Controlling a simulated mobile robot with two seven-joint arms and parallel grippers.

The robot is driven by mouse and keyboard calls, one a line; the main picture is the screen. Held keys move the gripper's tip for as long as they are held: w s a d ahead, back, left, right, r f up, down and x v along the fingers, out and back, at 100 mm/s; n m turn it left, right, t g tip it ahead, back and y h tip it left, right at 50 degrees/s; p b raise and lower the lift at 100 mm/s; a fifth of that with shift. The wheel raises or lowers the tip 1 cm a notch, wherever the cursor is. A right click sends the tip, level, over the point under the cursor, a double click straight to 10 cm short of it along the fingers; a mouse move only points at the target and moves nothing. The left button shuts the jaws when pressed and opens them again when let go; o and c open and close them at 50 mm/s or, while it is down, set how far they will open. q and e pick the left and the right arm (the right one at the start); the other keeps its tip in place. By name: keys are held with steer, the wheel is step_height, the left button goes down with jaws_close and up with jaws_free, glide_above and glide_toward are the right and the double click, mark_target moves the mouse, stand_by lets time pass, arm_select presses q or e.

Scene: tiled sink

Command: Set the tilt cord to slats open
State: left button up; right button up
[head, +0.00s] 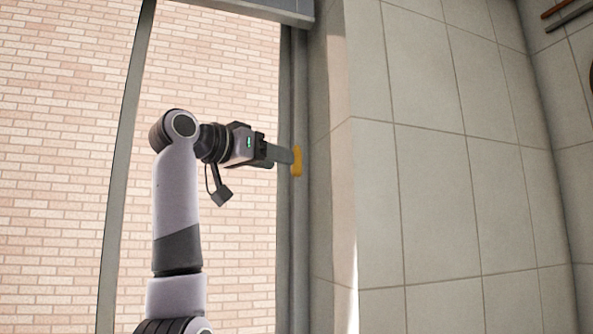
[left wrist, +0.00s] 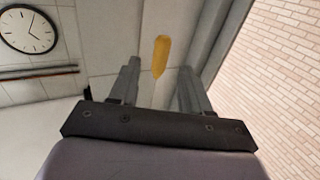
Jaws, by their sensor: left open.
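A yellow, elongated pull piece (head: 297,161), which looks like the end of the tilt cord, hangs upright beside the window's right frame. In the left wrist view the yellow piece (left wrist: 160,56) shows in the gap between the fingertips, apart from both fingers as far as I can see. My left gripper (head: 283,155) is open, its fingers reaching right to the yellow piece in the head view. The open fingers (left wrist: 160,68) also show in the left wrist view. Any thin cord is too faint to make out. No slats are clearly visible. My right gripper is out of view.
A grey rail (head: 262,9) runs across the window top. The grey window frame (head: 292,230) and tiled wall (head: 440,180) stand close to the gripper on the right. A brick wall (head: 60,150) lies beyond the window. A wall clock (left wrist: 28,28) is farther off.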

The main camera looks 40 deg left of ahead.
mark_target(297, 164)
arm_select(q)
steer(key=w+p, duration=0.2)
steer(key=w, duration=0.4)
steer(key=shift+w+r, duration=0.1)
steer(key=shift+r, duration=0.1)
steer(key=shift+w+f+p, duration=0.1)
steer(key=shift+w+p, duration=0.25)
steer(key=shift+w, duration=0.2)
steer(key=shift+c, duration=0.4)
